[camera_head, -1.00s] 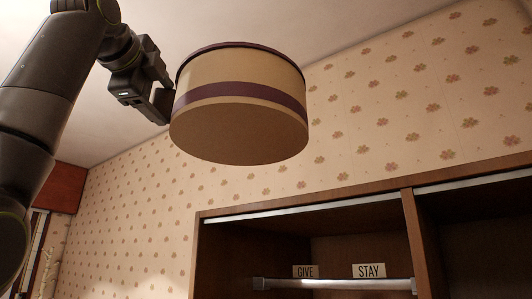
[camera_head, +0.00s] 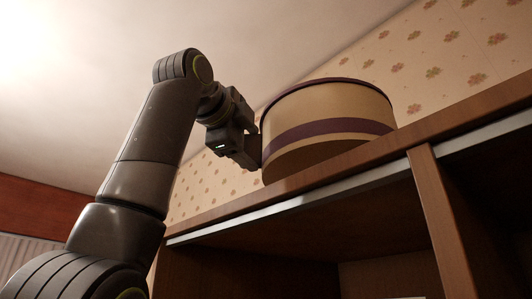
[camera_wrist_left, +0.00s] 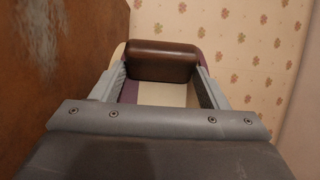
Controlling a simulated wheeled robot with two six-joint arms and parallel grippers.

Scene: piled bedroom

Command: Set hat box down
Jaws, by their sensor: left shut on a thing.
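The hat box (camera_head: 325,112) is round and cream, with a dark purple lid rim and a purple band. It is beyond the front edge of the wardrobe top (camera_head: 300,187), which hides its lower right part. I cannot tell whether its base touches the top. My left gripper (camera_head: 257,150) is at the box's left side, shut on it. In the left wrist view, the fingers of my left gripper (camera_wrist_left: 163,82) flank a dark brown handle-like piece (camera_wrist_left: 162,60) on the hat box (camera_wrist_left: 160,94). My right gripper is not in view.
The wardrobe has an upright divider (camera_head: 440,215) and dark open compartments below its top. Floral wallpaper (camera_head: 455,45) is behind the box. In the left wrist view, a brown wooden surface (camera_wrist_left: 50,60) lies close along the left. Free air shows above the box.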

